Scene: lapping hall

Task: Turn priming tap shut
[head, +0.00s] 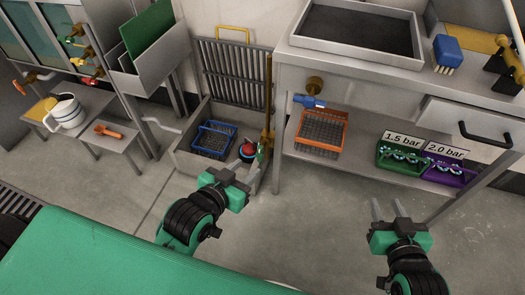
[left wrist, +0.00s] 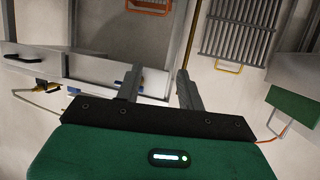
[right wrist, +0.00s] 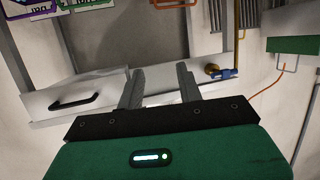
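A brass tap (head: 314,86) with a blue lever (head: 308,101) sits on the front of the right bench; in the right wrist view its blue lever (right wrist: 224,74) shows beside my fingers. A brass standpipe (head: 268,105) rises by the floor basin, with a red ball-like part (head: 248,149) and a small green part near its foot. I cannot tell which is the priming tap. My left gripper (head: 232,175) is open and empty, in front of the basin's near edge in the picture. My right gripper (head: 386,207) is open and empty, over the floor before the bench.
The basin (head: 185,160) holds a blue wire basket (head: 213,138). The bench's lower shelf (head: 345,160) carries an orange basket (head: 321,131), a green crate (head: 400,158) and a purple crate (head: 447,170). A black-handled drawer (head: 460,125) is above. Floor (head: 315,220) between my grippers is clear.

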